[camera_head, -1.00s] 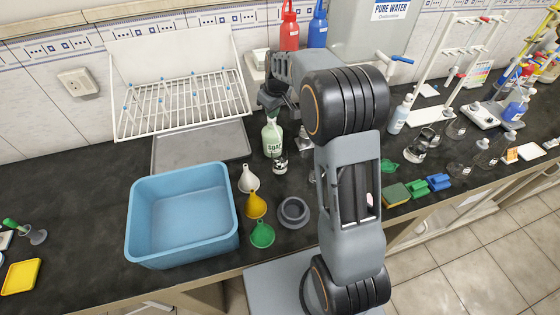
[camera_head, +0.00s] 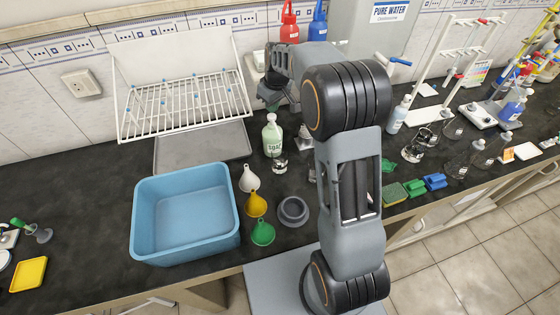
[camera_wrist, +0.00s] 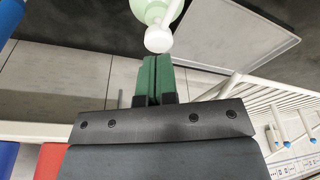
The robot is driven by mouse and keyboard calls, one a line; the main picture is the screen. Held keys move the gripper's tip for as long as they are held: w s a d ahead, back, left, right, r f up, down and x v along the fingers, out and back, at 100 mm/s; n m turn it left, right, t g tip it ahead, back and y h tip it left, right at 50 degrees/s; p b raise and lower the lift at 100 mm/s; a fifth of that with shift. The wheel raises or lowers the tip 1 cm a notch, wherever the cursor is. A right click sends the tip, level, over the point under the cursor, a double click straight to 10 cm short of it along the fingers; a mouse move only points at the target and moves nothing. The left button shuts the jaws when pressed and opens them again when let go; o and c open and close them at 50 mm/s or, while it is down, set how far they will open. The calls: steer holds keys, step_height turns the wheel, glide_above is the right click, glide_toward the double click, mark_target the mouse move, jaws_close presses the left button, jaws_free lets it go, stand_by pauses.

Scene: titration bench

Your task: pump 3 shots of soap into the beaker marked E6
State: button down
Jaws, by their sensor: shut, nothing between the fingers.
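The pale green soap bottle (camera_head: 272,138) stands upright on the dark bench, with its white pump head on top. In the wrist view the pump head (camera_wrist: 158,39) shows just beyond my fingertips. A small glass beaker (camera_head: 279,166) stands close in front of the bottle; its marking is too small to read, so I cannot tell whether it is E6. My gripper (camera_wrist: 152,75) has its green fingers pressed together with nothing between them. In the head view it is behind and above the bottle, apart from the pump head.
A blue basin (camera_head: 184,214) and white, yellow and green funnels (camera_head: 256,205) are at the left front. A drying rack (camera_head: 180,104) stands behind over a grey tray (camera_head: 203,146). Red (camera_head: 289,24) and blue (camera_head: 318,24) bottles are at the back. More glassware stands to the right.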

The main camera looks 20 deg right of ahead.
mark_target(272, 115)
steer(key=shift+f, duration=0.25)
steer(key=shift+f+b, duration=1.25)
steer(key=shift+f, duration=0.25)
steer(key=shift+r, duration=0.1)
steer(key=shift+r+p, duration=1.25)
steer(key=shift+r, duration=0.4)
steer(key=shift+f, duration=0.25)
steer(key=shift+f+b, duration=1.25)
steer(key=shift+f, duration=0.25)
steer(key=shift+r, duration=0.1)
steer(key=shift+r+p, duration=1.25)
steer(key=shift+r, duration=0.4)
